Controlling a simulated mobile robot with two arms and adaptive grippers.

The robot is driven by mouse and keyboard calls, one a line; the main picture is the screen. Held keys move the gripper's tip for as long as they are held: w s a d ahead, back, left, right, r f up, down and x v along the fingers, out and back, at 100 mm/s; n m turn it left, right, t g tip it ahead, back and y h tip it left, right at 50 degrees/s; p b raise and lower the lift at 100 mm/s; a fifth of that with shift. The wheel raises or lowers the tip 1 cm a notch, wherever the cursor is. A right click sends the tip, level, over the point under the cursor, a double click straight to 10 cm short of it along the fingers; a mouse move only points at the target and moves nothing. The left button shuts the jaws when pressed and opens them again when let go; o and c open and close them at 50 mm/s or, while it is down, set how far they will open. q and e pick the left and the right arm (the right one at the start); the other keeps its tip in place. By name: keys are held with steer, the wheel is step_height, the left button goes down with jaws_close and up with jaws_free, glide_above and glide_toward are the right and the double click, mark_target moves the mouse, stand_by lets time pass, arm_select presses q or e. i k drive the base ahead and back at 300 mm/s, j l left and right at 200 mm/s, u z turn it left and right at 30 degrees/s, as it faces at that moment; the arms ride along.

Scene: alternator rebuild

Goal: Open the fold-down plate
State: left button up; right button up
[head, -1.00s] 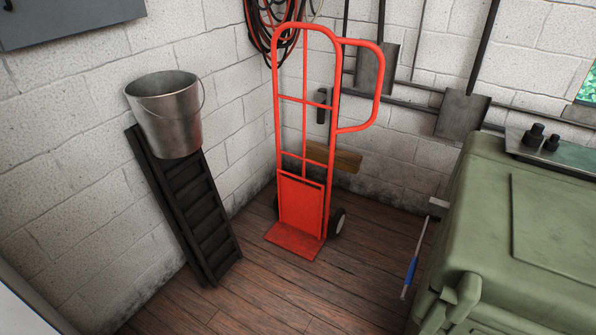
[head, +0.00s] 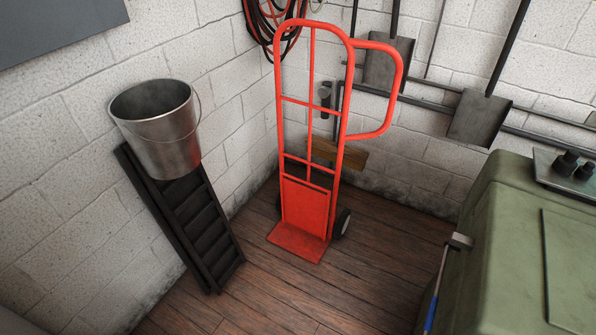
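A red hand truck (head: 312,150) stands upright on the wooden floor near the wall corner. A red plate (head: 305,208) sits upright against the lower part of its frame. A flat red toe plate (head: 298,242) lies at its foot on the floor. Whether either one is the fold-down plate I cannot tell. Neither of my grippers shows in the head view.
A metal bucket (head: 157,130) sits at the top of a leaning black slatted piece (head: 190,225) on the left. A green cabinet-like body (head: 520,225) fills the right. A blue-handled tool (head: 432,312) stands beside it. Wooden floor (head: 365,270) is clear in front of the hand truck.

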mark_target(304, 207)
steer(key=i+l, duration=0.1)
steer(key=i, duration=0.35)
steer(key=i+l+u, duration=0.1)
steer(key=i, duration=0.35)
steer(key=i+l, duration=0.15)
steer(key=i, duration=0.25)
steer(key=i+l, duration=0.15)
steer(key=i, duration=0.3)
steer(key=u, duration=0.05)
